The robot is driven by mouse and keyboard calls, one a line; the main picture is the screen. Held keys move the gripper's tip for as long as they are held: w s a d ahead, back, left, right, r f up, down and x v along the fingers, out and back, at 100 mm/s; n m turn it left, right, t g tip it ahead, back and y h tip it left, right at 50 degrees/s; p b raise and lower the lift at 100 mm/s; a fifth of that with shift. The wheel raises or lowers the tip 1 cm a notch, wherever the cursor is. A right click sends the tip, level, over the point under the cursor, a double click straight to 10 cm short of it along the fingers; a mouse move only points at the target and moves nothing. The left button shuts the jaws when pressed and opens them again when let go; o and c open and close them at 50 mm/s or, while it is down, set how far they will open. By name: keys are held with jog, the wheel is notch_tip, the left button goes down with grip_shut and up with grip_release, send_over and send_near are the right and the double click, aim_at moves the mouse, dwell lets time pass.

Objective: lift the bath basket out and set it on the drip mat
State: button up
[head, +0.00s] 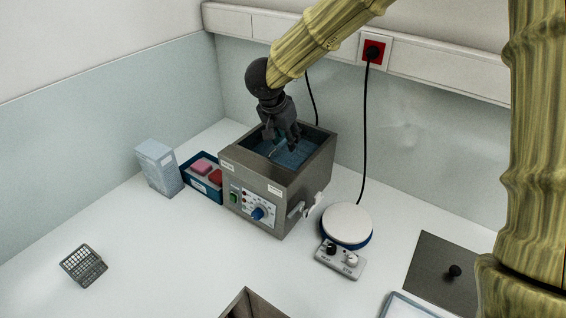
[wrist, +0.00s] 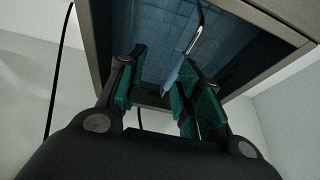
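The steel water bath (head: 250,180) stands open on the bench against the back wall, with blue water inside. The bath basket is mostly hidden in it; a thin wire handle (head: 275,149) shows at the water. My gripper (head: 282,137) points down into the bath opening. Its green-padded fingers (wrist: 158,88) are apart, with the grip showing in the gap; I cannot tell whether they touch it. A pale tray-like mat (head: 408,307), perhaps the drip mat, is cut off at the lower edge.
A dark plate with a black knob (head: 432,272) lies at right. A round white-topped stirrer (head: 347,226) stands beside the bath. The front-left bench is largely clear.

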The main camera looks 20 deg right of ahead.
jog(key=shift+g, duration=0.3)
jog(key=w+f, duration=0.4)
jog(key=w+d+f+p, duration=0.1)
jog(key=w+f, duration=0.1)
jog(key=shift+w+f, duration=0.2)
jog(key=shift+w, duration=0.1)
jog(key=shift+w+d, duration=0.15)
jog(key=shift+d, duration=0.1)
jog(key=s+r, duration=0.2)
jog(key=s, duration=0.2)
jog(key=shift+s+a+r, duration=0.1)
jog(key=shift+s+r, duration=0.25)
jog(key=shift+r, duration=0.05)
jog(key=w+f, duration=0.2)
jog(key=w, duration=0.1)
jog(key=shift+a, duration=0.1)
jog(key=c, duration=0.8)
jog(key=shift+w+f, duration=0.1)
jog(key=shift+w, duration=0.15)
grip_shut()
jog(key=shift+s+r, duration=0.6)
jog(key=shift+s, duration=0.35)
jog(key=shift+w+f, duration=0.4)
jog(key=shift+w, duration=0.2)
notch_tip(320, 180, up, 20)
jog(key=r+b, duration=0.1)
send_over(285, 142)
jog(key=shift+w+f, duration=0.25)
jog(key=shift+w, duration=0.1)
